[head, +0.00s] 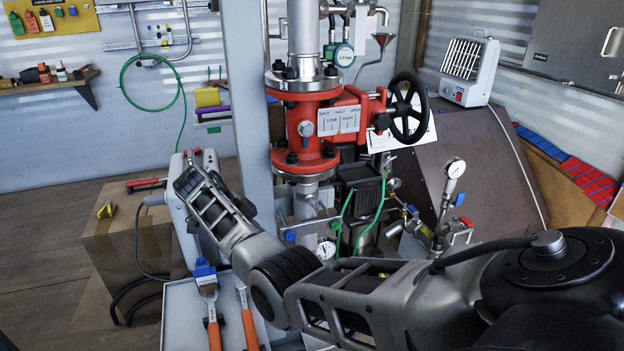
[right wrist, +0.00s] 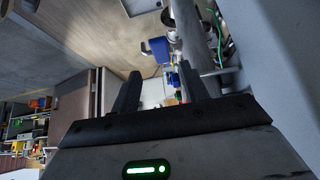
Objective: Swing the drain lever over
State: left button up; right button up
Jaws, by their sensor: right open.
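A red valve body (head: 305,125) with a black handwheel (head: 408,108) stands on a vertical pipe in the head view. Below it is a small fitting with a blue part (head: 290,235). To the right, a small gauge assembly carries a red handle (head: 466,223) and a blue handle (head: 460,199). I cannot tell which is the drain lever. My right arm crosses the head view from the right, its far end left of the pipe; its fingers do not show clearly there. In the right wrist view my right gripper (right wrist: 159,72) is open and empty. A blue object (right wrist: 158,48) lies beyond its fingers. My left gripper is out of view.
A cardboard box (head: 130,235) stands at left. A tray (head: 185,300) with orange-handled tools (head: 213,325) lies below my arm. A white heater (head: 470,70) stands at right. A grey column (head: 250,100) rises left of the valve pipe.

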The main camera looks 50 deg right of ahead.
jog(key=b+x, duration=0.4)
jog(key=x, duration=0.4)
jog(key=shift+d+f, duration=0.1)
jog(key=shift+f, duration=0.15)
jog(key=shift+r+p, duration=0.25)
jog(key=shift+p, duration=0.05)
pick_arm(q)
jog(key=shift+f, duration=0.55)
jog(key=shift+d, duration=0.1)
pick_arm(e)
jog(key=shift+f, duration=0.1)
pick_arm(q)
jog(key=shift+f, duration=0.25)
pick_arm(e)
jog(key=c, duration=0.8)
